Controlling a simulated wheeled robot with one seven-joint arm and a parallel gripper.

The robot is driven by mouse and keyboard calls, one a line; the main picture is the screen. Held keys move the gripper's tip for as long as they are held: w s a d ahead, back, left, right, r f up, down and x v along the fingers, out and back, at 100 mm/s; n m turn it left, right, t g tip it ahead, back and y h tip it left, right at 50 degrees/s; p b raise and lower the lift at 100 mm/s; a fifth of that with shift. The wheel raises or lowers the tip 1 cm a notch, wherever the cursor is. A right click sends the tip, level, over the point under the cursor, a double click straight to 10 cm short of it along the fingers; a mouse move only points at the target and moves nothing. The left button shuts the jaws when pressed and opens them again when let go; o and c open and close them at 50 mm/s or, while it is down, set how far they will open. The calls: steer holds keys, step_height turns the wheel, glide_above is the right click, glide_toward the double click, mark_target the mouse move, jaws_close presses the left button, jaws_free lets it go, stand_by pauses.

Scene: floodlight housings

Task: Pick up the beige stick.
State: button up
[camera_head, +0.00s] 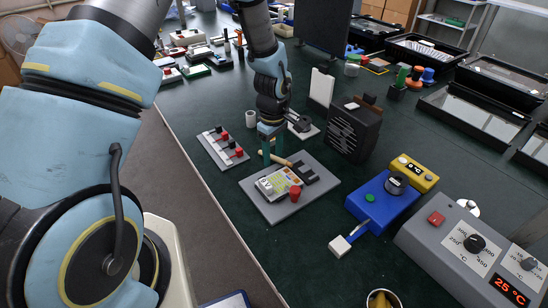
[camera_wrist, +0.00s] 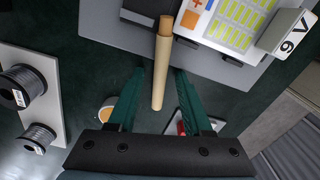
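The beige stick (camera_wrist: 161,70) shows in the wrist view as a slim rod with a dark far end (camera_wrist: 166,25). Its far part lies over a grey board and its near part reaches past the board's edge. In the head view a short piece of the stick (camera_head: 281,160) shows beside my gripper (camera_head: 271,152); the rest is hidden. In the wrist view my gripper (camera_wrist: 158,72) is open, with one teal finger on each side of the stick and a gap to both.
The grey board (camera_head: 252,197) carries a battery-like block with a labelled face (camera_head: 278,182) and a red knob (camera_head: 295,193). A pale board with red knobs (camera_head: 221,147) lies to the left. A black ribbed housing (camera_head: 354,130) stands close on the right.

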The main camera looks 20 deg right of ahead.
jaws_close()
steer(key=shift+r, duration=0.1)
stand_by(0.5)
